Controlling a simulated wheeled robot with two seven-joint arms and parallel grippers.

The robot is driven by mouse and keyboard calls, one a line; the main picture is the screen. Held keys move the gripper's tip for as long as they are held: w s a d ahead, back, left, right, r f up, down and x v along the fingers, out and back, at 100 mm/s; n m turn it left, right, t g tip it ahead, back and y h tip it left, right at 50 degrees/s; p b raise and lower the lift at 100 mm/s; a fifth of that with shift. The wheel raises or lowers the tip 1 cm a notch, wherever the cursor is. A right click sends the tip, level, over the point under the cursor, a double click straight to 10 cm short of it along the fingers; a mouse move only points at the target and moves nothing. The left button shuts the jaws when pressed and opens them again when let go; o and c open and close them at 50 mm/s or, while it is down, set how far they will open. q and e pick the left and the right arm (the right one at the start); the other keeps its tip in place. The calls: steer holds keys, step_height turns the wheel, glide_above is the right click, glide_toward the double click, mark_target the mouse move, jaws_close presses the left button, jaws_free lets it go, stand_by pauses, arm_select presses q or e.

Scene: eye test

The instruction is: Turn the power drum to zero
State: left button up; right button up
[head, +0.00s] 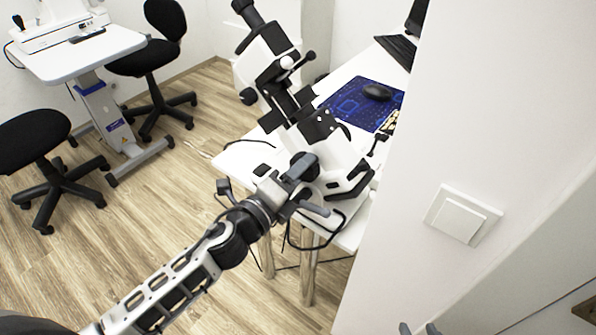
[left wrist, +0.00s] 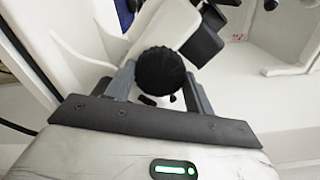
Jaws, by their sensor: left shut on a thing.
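The power drum (left wrist: 161,70) is a black, ribbed round knob in the left wrist view. My left gripper (left wrist: 163,88) is shut on it, with one grey finger on each side. In the head view my left gripper (head: 309,186) is at the lower part of a tall white-and-black eye instrument (head: 340,156), and the drum is hard to make out there. I cannot read any scale on the drum. Only the grey fingertips of my right gripper (head: 419,329) show at the bottom edge of the head view, apart and with nothing seen between them.
The instrument stands on a white table (head: 243,158) with a blue mat (head: 349,101) and a black mouse (head: 377,91). A white wall with a light switch (head: 462,214) is close on the right. Black chairs (head: 42,140) and a second instrument table (head: 112,46) stand at left. Wooden floor between is clear.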

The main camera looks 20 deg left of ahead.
arm_select(q)
steer(key=shift+n+p, duration=0.35)
steer(key=shift+n, duration=1.55)
steer(key=o, duration=1)
steer(key=shift+c, duration=0.2)
steer(key=shift+s+f, duration=0.15)
